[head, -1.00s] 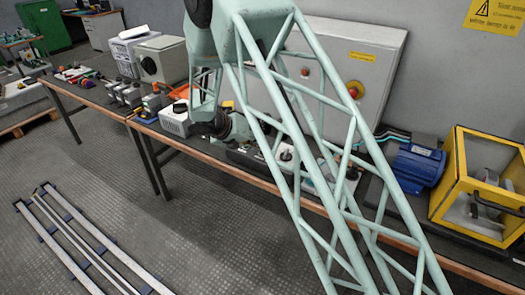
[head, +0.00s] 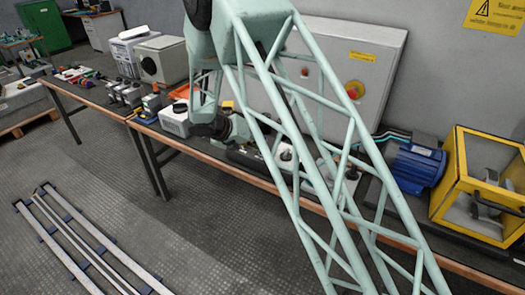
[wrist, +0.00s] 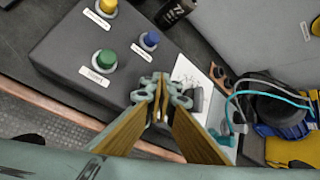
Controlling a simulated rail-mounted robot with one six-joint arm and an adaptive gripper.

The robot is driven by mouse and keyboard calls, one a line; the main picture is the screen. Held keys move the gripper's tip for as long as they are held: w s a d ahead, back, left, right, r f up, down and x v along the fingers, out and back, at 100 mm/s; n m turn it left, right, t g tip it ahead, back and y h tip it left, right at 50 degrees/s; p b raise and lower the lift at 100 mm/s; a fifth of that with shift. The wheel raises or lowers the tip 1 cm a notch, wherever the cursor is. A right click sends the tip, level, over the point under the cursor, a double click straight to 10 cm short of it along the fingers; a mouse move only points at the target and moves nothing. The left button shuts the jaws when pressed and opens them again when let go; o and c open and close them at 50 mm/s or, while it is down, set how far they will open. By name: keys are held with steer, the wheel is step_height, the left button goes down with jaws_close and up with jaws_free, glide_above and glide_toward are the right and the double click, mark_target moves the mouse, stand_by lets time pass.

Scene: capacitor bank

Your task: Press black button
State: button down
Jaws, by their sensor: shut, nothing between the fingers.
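My gripper (wrist: 158,98) is shut and empty in the wrist view, with its two fingertips together. It is at the right edge of a dark grey button box (wrist: 75,45). The box carries a green button (wrist: 105,60), a blue button (wrist: 150,40) and a yellow button (wrist: 106,6), each with a white label. I cannot make out a black button on the visible part of the box. A dark part (wrist: 194,100) on a white plate (wrist: 186,70) lies just right of the fingers, partly hidden. In the head view, my arm hides the fingertips.
A coiled pale blue cable and a blue motor (head: 417,168) are to the right, with a yellow-framed case (head: 455,190). A grey cabinet (head: 325,60) stands behind the bench.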

steer(key=shift+r, duration=0.15)
steer(key=shift+r+p, duration=1.1)
steer(key=shift+r, duration=0.1)
steer(key=shift+r+p, duration=2.05)
steer(key=shift+r, duration=0.45)
steer(key=shift+r, duration=0.1)
